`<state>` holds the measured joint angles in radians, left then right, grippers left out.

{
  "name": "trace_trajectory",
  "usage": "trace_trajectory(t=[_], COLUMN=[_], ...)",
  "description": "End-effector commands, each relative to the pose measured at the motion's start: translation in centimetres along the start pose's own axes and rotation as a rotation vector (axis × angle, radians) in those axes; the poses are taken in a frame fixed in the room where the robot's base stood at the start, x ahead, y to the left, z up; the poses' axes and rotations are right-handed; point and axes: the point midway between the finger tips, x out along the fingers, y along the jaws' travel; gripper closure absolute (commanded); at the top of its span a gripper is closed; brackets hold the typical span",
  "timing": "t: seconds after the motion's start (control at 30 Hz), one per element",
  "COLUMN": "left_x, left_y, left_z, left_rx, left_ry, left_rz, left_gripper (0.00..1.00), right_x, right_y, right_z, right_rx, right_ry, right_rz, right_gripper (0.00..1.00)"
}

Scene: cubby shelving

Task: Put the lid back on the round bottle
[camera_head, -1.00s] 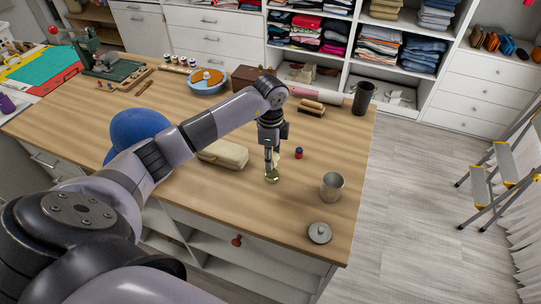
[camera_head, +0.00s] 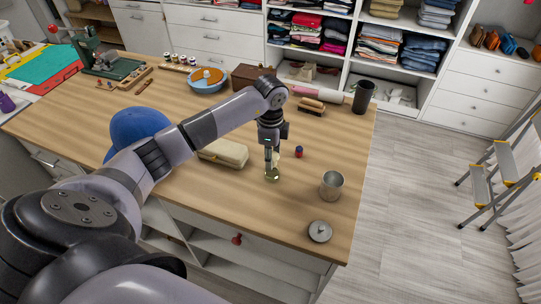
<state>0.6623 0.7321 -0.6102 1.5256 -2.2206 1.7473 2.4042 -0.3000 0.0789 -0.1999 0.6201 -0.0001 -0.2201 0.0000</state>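My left gripper (camera_head: 272,154) points straight down over the table near its front right part. Its fingers look close together, but they are too small to tell whether they are shut on something. A small round glass bottle (camera_head: 272,176) stands on the table right below the fingertips. The fingers hide its top, and I cannot tell if they touch it. A grey round lid with a knob (camera_head: 320,231) lies flat near the front right corner of the table. No other lid can be made out clearly. My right gripper is not in view.
A metal cup (camera_head: 332,185) stands right of the bottle, and a small red and blue item (camera_head: 299,152) lies behind it. A beige pouch (camera_head: 224,153) and a blue cap (camera_head: 138,125) are to the left. A black cylinder (camera_head: 363,98) stands at the back right.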

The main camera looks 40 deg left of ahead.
Motion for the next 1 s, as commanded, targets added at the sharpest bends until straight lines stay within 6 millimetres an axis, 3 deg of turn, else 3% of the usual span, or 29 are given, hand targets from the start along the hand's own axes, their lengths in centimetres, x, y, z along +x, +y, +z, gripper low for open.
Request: trace_trajectory(t=[0.37,0.57,0.83,1.0], left_x=[-0.02,-0.02,-0.01,-0.01], left_y=[-0.02,-0.02,-0.01,-0.01], left_z=[0.00,0.00,0.00,-0.01], left_rx=[0.000,0.000,0.000,0.000], left_ry=[0.000,0.000,0.000,0.000], left_rz=[-0.001,-0.001,0.000,0.000], left_gripper=[0.45,0.45,0.28,0.28], right_x=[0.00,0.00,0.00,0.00], right_y=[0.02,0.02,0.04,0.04], right_z=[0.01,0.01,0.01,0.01], right_rx=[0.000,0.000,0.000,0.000], right_ry=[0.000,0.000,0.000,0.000], right_rz=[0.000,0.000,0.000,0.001], right_gripper=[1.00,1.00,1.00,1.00])
